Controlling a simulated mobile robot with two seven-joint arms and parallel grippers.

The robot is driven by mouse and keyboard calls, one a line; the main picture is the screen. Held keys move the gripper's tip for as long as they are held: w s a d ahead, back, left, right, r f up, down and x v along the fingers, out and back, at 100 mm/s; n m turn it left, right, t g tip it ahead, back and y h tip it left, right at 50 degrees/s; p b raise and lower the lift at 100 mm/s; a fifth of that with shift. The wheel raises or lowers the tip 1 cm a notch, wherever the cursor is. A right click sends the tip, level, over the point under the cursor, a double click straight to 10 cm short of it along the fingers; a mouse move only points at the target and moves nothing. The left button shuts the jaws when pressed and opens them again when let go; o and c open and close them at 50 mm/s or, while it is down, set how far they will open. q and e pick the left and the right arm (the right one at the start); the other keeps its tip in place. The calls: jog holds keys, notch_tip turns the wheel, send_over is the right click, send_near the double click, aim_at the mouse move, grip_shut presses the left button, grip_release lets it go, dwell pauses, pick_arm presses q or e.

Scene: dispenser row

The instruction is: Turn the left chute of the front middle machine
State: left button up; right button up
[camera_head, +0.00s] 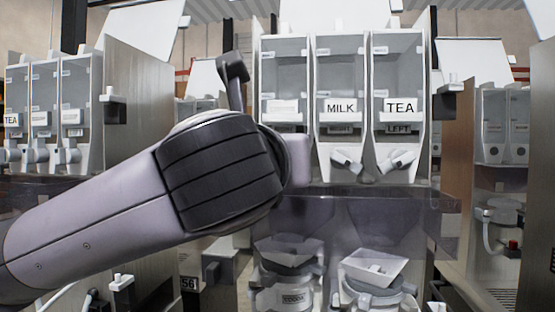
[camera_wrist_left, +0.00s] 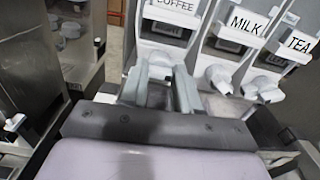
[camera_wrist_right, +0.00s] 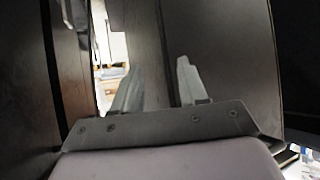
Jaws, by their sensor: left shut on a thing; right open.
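The front middle machine (camera_head: 342,50) has three clear canisters side by side, with MILK in the middle and TEA on the right. In the left wrist view the left canister's label (camera_wrist_left: 172,7) reads COFFEE. Its white left chute (camera_wrist_left: 158,62) sits between the fingers of my left gripper (camera_wrist_left: 160,80), which is shut on it. In the head view my left arm hides this chute. The middle chute (camera_head: 347,163) and right chute (camera_head: 397,164) are visible and untouched. My right gripper (camera_wrist_right: 158,80) is open and empty, facing dark panels.
Below the chutes are a clear panel (camera_head: 350,225) and two lower containers (camera_head: 287,295) (camera_head: 370,280). Another machine (camera_head: 55,110) stands at the left and one (camera_head: 497,130) at the right. Dark panels (camera_wrist_right: 220,60) stand close around my right gripper, with a narrow bright gap.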

pick_arm(q)
jog(key=shift+a+f+n+b, duration=0.15)
jog(key=shift+n+b, duration=0.85)
jog(key=shift+n, duration=3.3)
jog(key=shift+f+n+b, duration=0.1)
jog(key=shift+n+b, duration=0.85)
jog(key=shift+n, duration=3.35)
jog(key=o, duration=1.1)
jog(key=shift+c, duration=0.2)
